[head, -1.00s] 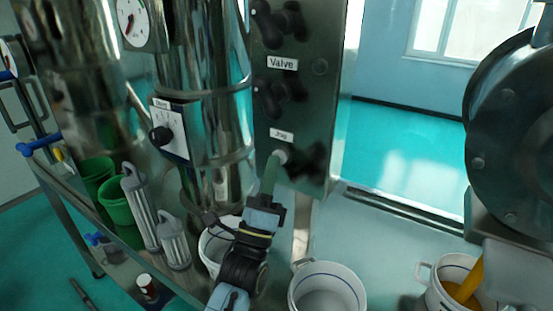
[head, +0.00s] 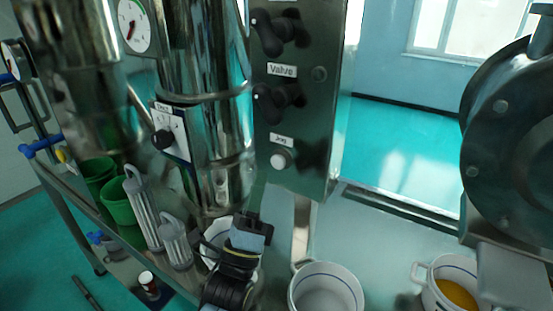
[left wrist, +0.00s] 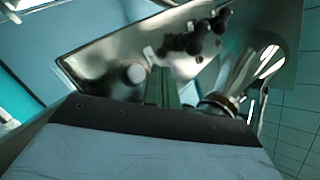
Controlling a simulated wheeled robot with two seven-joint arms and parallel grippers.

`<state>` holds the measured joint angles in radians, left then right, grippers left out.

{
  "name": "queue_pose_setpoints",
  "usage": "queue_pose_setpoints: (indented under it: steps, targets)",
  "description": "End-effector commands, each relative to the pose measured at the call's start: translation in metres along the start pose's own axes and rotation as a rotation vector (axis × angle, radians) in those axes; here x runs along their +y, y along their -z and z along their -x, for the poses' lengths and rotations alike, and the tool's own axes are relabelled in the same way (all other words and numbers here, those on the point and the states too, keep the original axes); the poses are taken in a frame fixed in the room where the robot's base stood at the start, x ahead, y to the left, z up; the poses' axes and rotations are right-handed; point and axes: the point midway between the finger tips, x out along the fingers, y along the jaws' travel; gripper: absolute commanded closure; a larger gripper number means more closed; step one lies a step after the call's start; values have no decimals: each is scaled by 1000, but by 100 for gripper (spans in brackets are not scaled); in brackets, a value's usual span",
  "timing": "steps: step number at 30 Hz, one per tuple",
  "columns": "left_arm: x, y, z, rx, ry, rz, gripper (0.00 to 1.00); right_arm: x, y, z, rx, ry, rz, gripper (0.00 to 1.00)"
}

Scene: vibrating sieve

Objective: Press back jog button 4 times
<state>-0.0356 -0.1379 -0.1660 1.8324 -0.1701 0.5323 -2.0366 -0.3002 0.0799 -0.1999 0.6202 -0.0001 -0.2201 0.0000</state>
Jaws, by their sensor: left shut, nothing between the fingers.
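The white round jog button (head: 281,159) sits on the steel control panel (head: 308,178), below a label reading "Jog". My left gripper (head: 257,197) is below and left of the button in the head view, shut and empty, apart from it. In the left wrist view the shut green-grey fingers (left wrist: 162,88) point at the panel, and the pale button (left wrist: 133,74) shows just left of their tips. The button's face is unobstructed in the head view. My right gripper is out of view.
Black valve knobs (head: 278,98) stick out above the button. A steel cylinder (head: 210,125) with a dial stands left of the panel. White buckets (head: 327,289) stand below, one holding orange material (head: 456,294). A large round steel machine (head: 510,140) is at right.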

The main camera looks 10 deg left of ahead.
Motion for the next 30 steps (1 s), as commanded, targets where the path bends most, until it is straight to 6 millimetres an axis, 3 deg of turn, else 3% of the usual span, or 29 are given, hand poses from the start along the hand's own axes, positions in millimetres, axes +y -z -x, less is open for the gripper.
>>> queue_pose_setpoints:
  steps: [9, 30]
  targets:
    - [-12, -12, 16, 1, 0, -1, 100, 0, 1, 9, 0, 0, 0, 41]
    - [-7, -12, 19, 15, -33, 32, 100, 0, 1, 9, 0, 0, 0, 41]
